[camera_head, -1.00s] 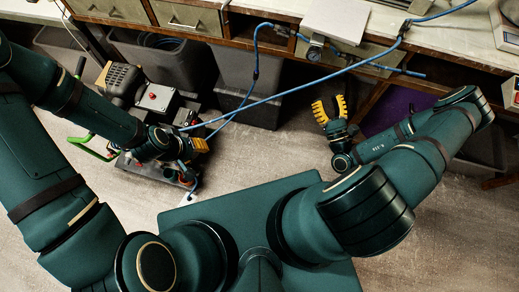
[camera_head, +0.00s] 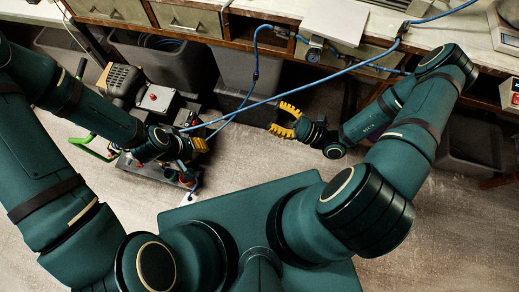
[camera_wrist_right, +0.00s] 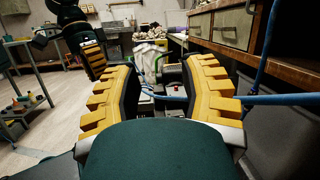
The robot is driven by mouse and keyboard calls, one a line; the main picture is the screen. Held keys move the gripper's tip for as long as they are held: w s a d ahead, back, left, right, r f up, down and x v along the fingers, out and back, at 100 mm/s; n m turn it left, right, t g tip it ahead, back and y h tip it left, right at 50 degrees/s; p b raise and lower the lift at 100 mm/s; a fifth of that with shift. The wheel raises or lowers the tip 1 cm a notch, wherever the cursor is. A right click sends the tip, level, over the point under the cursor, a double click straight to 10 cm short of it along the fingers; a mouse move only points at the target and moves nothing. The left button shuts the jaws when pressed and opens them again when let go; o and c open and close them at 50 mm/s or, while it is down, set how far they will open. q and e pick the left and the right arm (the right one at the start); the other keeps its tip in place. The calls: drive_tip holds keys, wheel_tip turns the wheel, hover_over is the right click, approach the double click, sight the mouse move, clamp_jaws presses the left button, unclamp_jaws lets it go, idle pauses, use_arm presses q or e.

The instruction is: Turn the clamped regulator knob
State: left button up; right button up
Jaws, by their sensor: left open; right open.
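The regulator shows in the head view as a small round gauge with metal fittings (camera_head: 314,51) at the bench's front edge, with blue hose beside it. I cannot make out its knob clearly. My right gripper (camera_head: 279,120) is open and empty, below and left of the gauge in the picture, with its yellow fingers pointing left. In the right wrist view its fingers (camera_wrist_right: 160,78) are spread with nothing held between them. My left gripper (camera_head: 202,145) is beside the compressor (camera_head: 150,105); its fingertips are small and partly hidden here.
Blue hoses (camera_head: 290,91) cross the space between compressor and bench; one (camera_wrist_right: 285,99) passes by my right finger. Grey bins (camera_head: 247,75) stand under the bench (camera_head: 275,10). A scale (camera_head: 507,25) sits at the bench's right end.

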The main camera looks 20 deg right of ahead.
use_arm(q)
drive_tip(key=shift+r+p, duration=0.35)
drive_tip(key=shift+r, duration=0.05)
use_arm(e)
drive_tip(key=s+a+n+g, duration=0.8)
drive_tip(key=s+n+g, duration=0.1)
drive_tip(key=g, duration=0.4)
drive_tip(key=shift+f+g+y, duration=0.3)
drive_tip(key=shift+f, duration=0.05)
